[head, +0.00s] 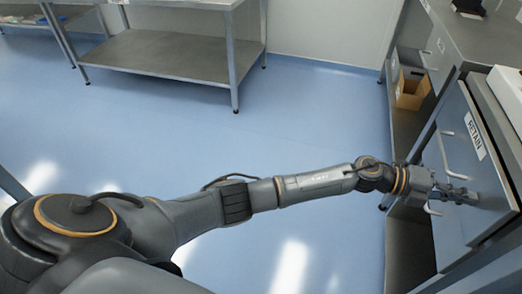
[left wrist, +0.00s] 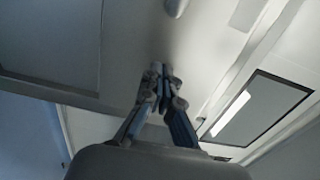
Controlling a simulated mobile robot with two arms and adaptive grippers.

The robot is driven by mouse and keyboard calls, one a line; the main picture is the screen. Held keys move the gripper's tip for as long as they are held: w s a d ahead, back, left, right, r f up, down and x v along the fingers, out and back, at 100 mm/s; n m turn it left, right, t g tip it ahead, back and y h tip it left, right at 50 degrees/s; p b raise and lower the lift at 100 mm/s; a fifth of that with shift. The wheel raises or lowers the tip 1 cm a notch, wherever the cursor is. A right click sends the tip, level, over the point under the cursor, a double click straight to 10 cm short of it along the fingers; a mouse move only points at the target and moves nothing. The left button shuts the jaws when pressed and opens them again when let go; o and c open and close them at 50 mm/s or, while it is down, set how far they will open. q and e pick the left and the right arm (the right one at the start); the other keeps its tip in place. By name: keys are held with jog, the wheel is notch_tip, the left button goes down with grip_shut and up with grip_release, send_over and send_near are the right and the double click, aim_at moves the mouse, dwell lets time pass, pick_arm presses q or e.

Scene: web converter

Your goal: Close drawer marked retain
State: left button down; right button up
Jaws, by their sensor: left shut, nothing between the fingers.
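The drawer marked RETAIN (head: 462,165) is at the right of the head view, with a white label near its top edge. Its grey front appears to stand out from the cabinet, with a dark gap behind its top edge. A pale bar handle (head: 445,153) shows on the front. My left gripper (head: 470,197) is shut and empty, its tips at or very near the lower part of the drawer front; contact is unclear. In the left wrist view the closed fingers (left wrist: 162,72) point at a grey panel. My right gripper is out of view.
A steel counter (head: 475,38) runs along the right, with a cardboard box (head: 411,92) on a lower shelf. A white box (head: 508,92) sits by the drawer's top. A steel table (head: 165,55) stands at the back. The blue floor between is clear.

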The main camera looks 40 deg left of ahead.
pick_arm(q)
jog(key=x, duration=0.2)
jog(key=shift+w+d+r, duration=0.1)
jog(key=shift+d+r, duration=0.1)
jog(key=shift+d, duration=0.05)
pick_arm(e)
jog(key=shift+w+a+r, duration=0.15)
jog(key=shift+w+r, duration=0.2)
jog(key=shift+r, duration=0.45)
pick_arm(q)
jog(key=shift+r, duration=0.1)
